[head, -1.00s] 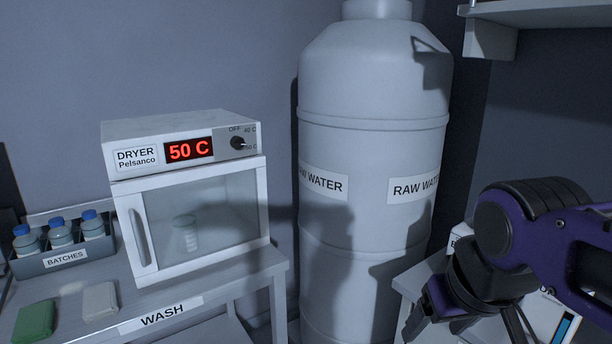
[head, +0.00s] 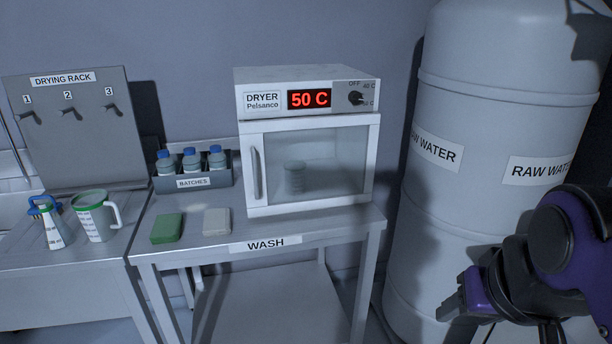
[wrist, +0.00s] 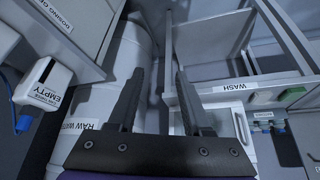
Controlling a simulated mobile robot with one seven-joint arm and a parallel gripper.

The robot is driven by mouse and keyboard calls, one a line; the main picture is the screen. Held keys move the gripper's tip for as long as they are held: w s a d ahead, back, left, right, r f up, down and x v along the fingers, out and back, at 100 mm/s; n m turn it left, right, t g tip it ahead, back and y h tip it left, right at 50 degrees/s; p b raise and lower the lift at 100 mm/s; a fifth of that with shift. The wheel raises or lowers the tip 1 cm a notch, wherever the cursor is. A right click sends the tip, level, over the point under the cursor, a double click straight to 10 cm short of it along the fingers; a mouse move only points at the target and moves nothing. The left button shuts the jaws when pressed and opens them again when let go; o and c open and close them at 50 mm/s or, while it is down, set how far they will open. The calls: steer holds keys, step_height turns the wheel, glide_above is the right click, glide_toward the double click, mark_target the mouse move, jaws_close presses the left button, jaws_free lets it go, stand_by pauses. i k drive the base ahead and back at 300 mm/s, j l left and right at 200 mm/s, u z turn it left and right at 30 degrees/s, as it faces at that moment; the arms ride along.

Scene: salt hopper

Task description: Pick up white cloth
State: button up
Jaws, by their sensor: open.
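The white cloth (head: 217,221) is a small folded pad lying flat on the wash table (head: 300,232), in front of the dryer. A green cloth (head: 167,228) lies just left of it, with a small gap between them. My gripper (head: 455,305) is at the lower right of the head view, well to the right of the cloth and apart from it. In the wrist view my gripper (wrist: 157,85) shows two dark fingers spread apart with nothing between them. Both cloths show small and far off at the right of that view.
The dryer (head: 310,108), reading 50 C, stands on the table behind the cloth. A batches rack (head: 193,182) holds blue-capped bottles. The raw water tank (head: 480,200) is between the table and my arm.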

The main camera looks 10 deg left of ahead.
mark_target(217, 222)
steer(key=j+u, duration=0.15)
steer(key=u, duration=1.1)
